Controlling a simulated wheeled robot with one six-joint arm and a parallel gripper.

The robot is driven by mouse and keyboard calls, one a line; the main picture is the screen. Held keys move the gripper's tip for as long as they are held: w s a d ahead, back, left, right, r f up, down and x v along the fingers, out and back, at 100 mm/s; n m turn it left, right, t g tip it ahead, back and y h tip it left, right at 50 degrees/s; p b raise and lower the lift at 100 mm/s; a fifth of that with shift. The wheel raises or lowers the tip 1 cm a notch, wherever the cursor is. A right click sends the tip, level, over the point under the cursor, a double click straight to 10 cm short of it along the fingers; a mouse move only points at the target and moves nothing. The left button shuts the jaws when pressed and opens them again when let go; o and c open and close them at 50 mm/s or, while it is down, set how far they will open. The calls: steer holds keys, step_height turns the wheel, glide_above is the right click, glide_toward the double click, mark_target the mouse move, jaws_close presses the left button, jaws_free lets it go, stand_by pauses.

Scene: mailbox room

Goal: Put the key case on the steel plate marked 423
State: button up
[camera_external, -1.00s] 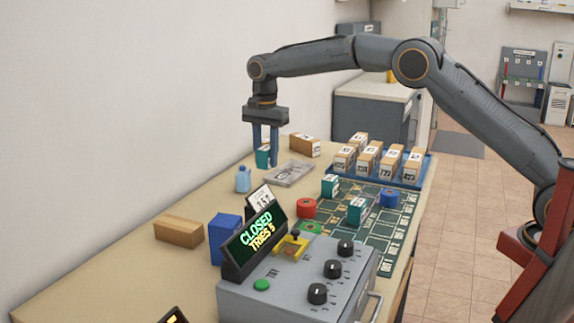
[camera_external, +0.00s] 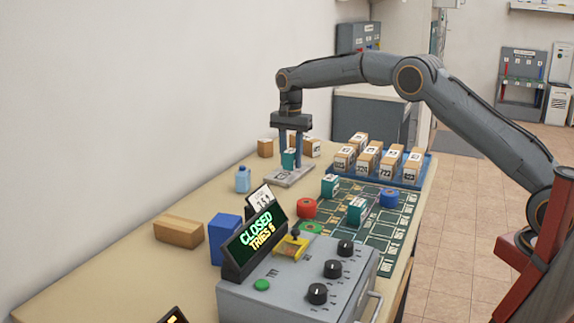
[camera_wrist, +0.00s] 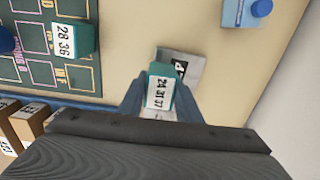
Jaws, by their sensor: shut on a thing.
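My gripper (camera_external: 291,162) points straight down and is shut on a teal case (camera_wrist: 160,88) with a white number label reading about 24 31 37. The case also shows between the fingers in the external view (camera_external: 289,158). The grey steel plate (camera_external: 284,180) lies on the table below the case. In the wrist view the plate (camera_wrist: 188,66) is partly hidden by the case, and only part of its dark marking shows. I cannot tell whether the case touches the plate.
A blue bottle (camera_external: 243,179) stands left of the plate. A blue tray (camera_external: 424,178) with several numbered boxes is to the right. The green board (camera_external: 385,228) holds other teal cases and spools. A control box (camera_external: 290,285) is nearest.

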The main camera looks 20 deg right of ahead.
mark_target(291, 166)
steer(key=shift+f+p, duration=0.3)
steer(key=shift+f, duration=1.4)
steer(key=shift+f, duration=0.1)
steer(key=o, duration=1.1)
step_height(291, 166, up, 12)
steer(key=shift+r+b, duration=0.15)
steer(key=shift+b, duration=0.85)
steer(key=shift+d, duration=0.1)
